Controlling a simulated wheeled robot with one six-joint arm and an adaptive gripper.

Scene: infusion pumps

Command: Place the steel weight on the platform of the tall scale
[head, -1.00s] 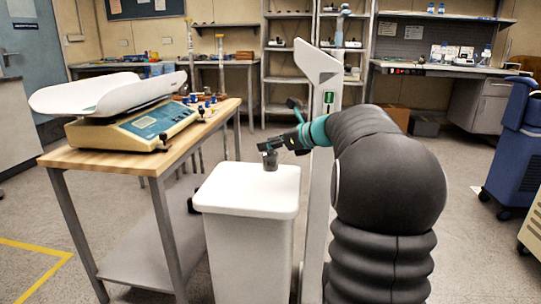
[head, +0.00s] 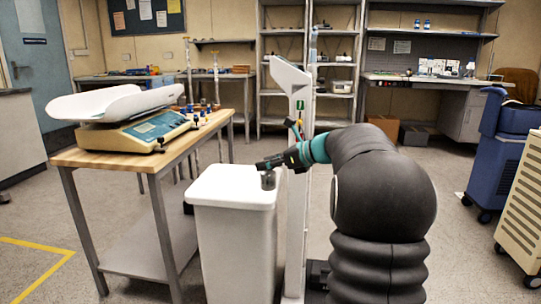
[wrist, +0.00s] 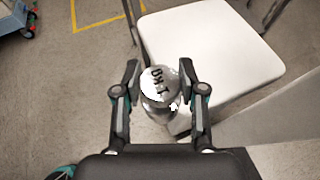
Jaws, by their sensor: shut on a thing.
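The steel weight (wrist: 160,84) is a small shiny cylinder marked in kg. My gripper (wrist: 160,76) is shut on it, one finger on each side. In the head view the weight (head: 268,181) hangs below my gripper (head: 270,164), in line with the right part of a white bin's lid; whether it touches the lid I cannot tell. The tall scale (head: 296,130) is a pale column with a slanted head, just right of the bin. A dark piece (head: 318,272) at its foot looks like its platform, mostly hidden behind my arm.
The white bin (head: 236,235) stands close to the column. A wooden-topped table (head: 100,157) with a baby scale (head: 135,130) is at left. A blue cart (head: 505,160) stands at right. Open floor lies between the cart and my arm.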

